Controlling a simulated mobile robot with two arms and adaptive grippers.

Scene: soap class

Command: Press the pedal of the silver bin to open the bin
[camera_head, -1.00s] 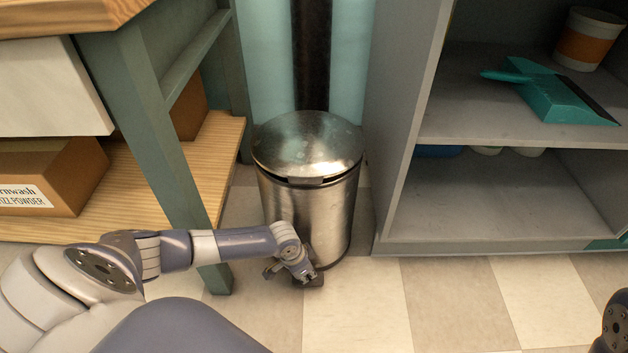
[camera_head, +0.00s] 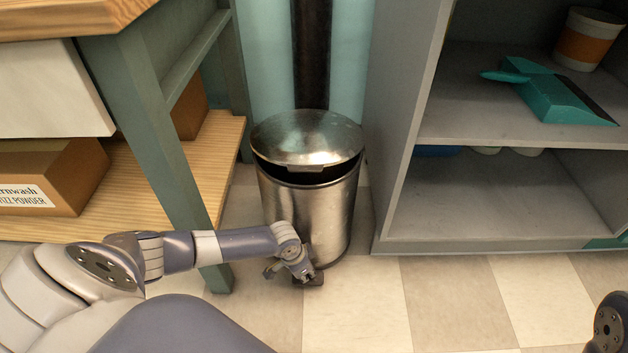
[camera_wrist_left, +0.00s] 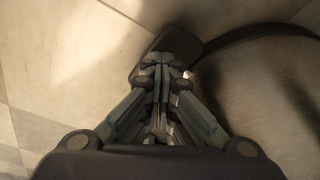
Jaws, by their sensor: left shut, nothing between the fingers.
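The silver bin (camera_head: 327,215) stands upright on the floor between the table and the grey shelf unit. Its round metal lid (camera_head: 305,138) is tilted up a little, with a dark gap below its front edge. My left gripper (camera_head: 312,279) is shut and empty, low at the bin's front base. In the left wrist view the closed fingers (camera_wrist_left: 165,65) lie over a dark pedal (camera_wrist_left: 172,45) beside the bin's dark base rim; they appear to touch it. The gripper hides most of the pedal in the head view.
A wooden table with a green leg (camera_head: 168,150) stands left of the bin, with a cardboard box (camera_head: 60,170) on its lower shelf. The grey shelf unit (camera_head: 500,245) on the right holds a teal dustpan (camera_head: 560,98). The tiled floor (camera_head: 360,310) in front is clear.

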